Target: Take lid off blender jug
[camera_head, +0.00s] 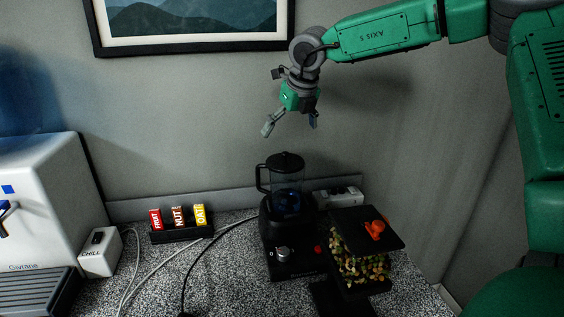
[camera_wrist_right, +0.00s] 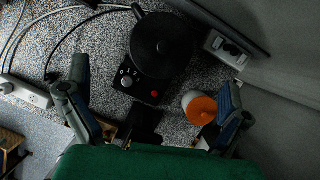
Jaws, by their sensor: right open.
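The blender jug (camera_head: 286,186) stands upright on its black base (camera_head: 290,245) on the speckled counter. Its black lid (camera_head: 285,162) sits on top of the jug; it shows as a dark disc in the right wrist view (camera_wrist_right: 161,45). The jug's handle is on the left side in the head view. My right gripper (camera_head: 290,126) is open and empty, hanging above the lid with a clear gap and pointing down. In the right wrist view its fingers (camera_wrist_right: 160,112) are spread wide, with the blender beyond them. My left gripper is not in view.
A clear container of nuts (camera_head: 362,270) with a dark lid and orange scoop (camera_head: 375,229) stands right of the blender. A snack bar rack (camera_head: 181,234), cables and a white dispenser (camera_head: 45,200) are left. A framed picture (camera_head: 190,48) hangs above.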

